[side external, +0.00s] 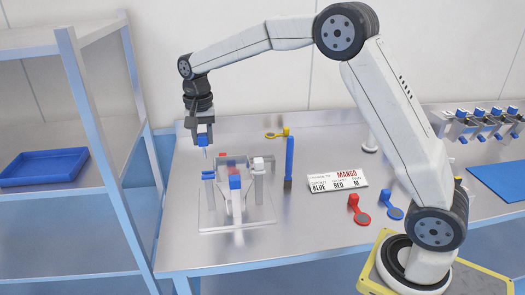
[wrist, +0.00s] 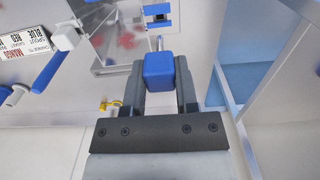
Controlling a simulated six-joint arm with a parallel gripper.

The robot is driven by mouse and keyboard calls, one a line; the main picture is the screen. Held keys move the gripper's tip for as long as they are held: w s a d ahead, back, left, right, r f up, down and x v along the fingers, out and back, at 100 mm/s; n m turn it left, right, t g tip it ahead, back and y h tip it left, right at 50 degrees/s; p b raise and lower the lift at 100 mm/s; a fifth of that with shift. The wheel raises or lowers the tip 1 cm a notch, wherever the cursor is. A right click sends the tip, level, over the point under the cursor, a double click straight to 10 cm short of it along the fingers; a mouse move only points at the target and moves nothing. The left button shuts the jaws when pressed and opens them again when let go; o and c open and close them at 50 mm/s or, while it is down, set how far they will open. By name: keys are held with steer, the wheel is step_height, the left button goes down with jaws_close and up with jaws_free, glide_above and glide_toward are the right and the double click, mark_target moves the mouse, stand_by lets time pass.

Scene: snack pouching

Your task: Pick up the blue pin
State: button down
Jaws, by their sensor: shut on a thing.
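My gripper (side external: 205,140) points down over the left side of a fixture plate (side external: 240,222). It is shut on the blue pin, whose blue head (wrist: 159,72) sits between the two fingers in the wrist view. In the side view the pin's thin pale shaft (side external: 205,153) hangs below the fingers. It is above a blue-topped post (side external: 208,175) of the fixture, with a small visible gap. In the wrist view the head hides most of the shaft.
Grey posts and a red, white and blue piece (side external: 235,184) stand on the fixture. An upright blue rod (side external: 289,160), a yellow tool (side external: 277,134), a label card (side external: 337,181), and red (side external: 359,208) and blue (side external: 391,208) tools are to the right. A shelf (side external: 75,90) stands left.

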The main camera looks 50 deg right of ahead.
steer(key=shift+r, duration=0.55)
steer(key=d+f+m, duration=0.3)
steer(key=d+f, duration=0.1)
steer(key=d, duration=0.8)
steer(key=d+f+m, duration=0.3)
steer(key=d+f, duration=0.1)
steer(key=d, duration=0.8)
steer(key=shift+s, duration=0.4)
steer(key=shift+f, duration=0.15)
steer(key=shift+f, duration=2)
steer(key=shift+f, duration=2.7)
